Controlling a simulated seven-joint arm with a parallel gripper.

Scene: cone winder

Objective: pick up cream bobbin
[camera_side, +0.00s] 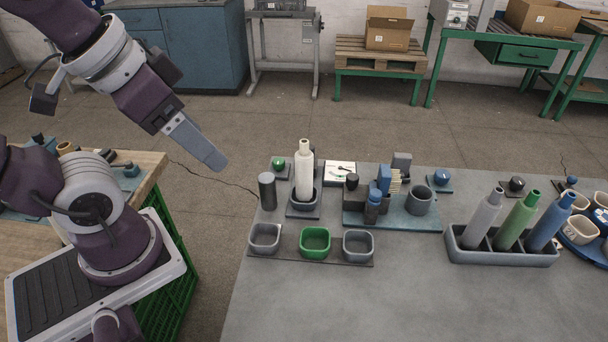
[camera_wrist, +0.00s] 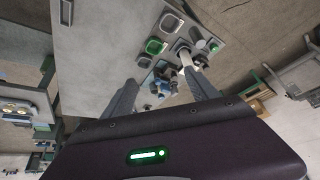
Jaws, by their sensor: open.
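The cream bobbin (camera_side: 304,176) stands upright in a small dark grey holder (camera_side: 291,211) on the left part of the grey table. In the wrist view, a pale upright shape that appears to be the cream bobbin (camera_wrist: 184,52) shows beyond the fingers. My gripper (camera_side: 216,162) is in the air to the left of the bobbin, beyond the table's left edge, and touches nothing. In the wrist view, my gripper (camera_wrist: 161,78) has its two fingers apart with nothing held between them.
A dark cylinder (camera_side: 267,191) stands just left of the bobbin. Three cups, including a green one (camera_side: 315,242), sit in front. A blue-grey tray (camera_side: 408,219) of small items is to the right. A rack (camera_side: 503,258) holds grey, green and blue bobbins. The front table is clear.

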